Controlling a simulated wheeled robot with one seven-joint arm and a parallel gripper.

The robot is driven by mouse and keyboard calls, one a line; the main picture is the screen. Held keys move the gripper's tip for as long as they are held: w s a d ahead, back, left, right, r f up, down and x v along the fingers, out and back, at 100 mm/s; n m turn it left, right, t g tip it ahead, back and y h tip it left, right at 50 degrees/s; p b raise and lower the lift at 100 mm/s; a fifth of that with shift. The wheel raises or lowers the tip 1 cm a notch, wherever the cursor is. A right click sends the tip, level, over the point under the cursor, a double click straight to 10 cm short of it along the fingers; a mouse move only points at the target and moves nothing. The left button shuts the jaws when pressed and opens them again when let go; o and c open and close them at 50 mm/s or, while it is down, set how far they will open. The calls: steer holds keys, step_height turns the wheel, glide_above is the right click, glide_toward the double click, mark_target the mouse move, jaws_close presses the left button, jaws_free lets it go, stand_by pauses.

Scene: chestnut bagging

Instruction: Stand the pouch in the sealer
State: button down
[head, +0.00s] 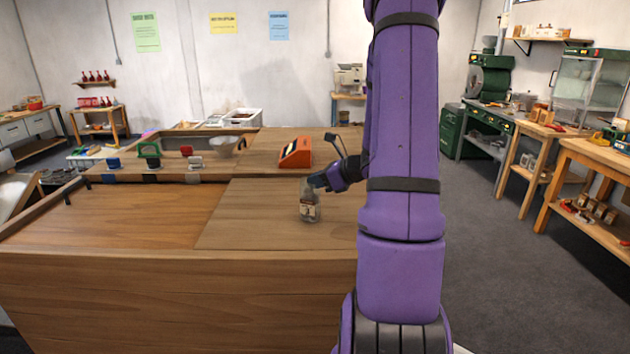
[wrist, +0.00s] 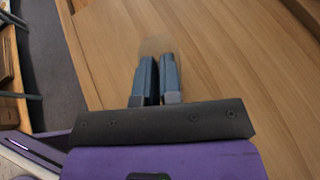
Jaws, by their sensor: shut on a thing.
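A clear pouch (head: 310,205) with a printed label hangs upright below my gripper (head: 318,182), over the wooden worktop, right of its middle. My gripper is shut on its top edge. I cannot tell whether the pouch bottom touches the wood. In the wrist view the two blue-grey fingers (wrist: 157,62) are close together, with a faint tan patch of the pouch (wrist: 155,45) at their tips. An orange device (head: 296,153) with a dark sloped face stands behind the pouch on the worktop. I cannot tell for sure whether it is the sealer.
The worktop (head: 140,215) is bare to the left of the pouch. At the back left, a green-handled tool (head: 149,152) and other small items stand along a ledge. A pale bowl (head: 222,146) sits nearby. My purple arm hides the worktop's right part.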

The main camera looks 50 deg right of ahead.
steer(key=c, duration=1.3)
jaws_free()
steer(key=shift+f, duration=0.1)
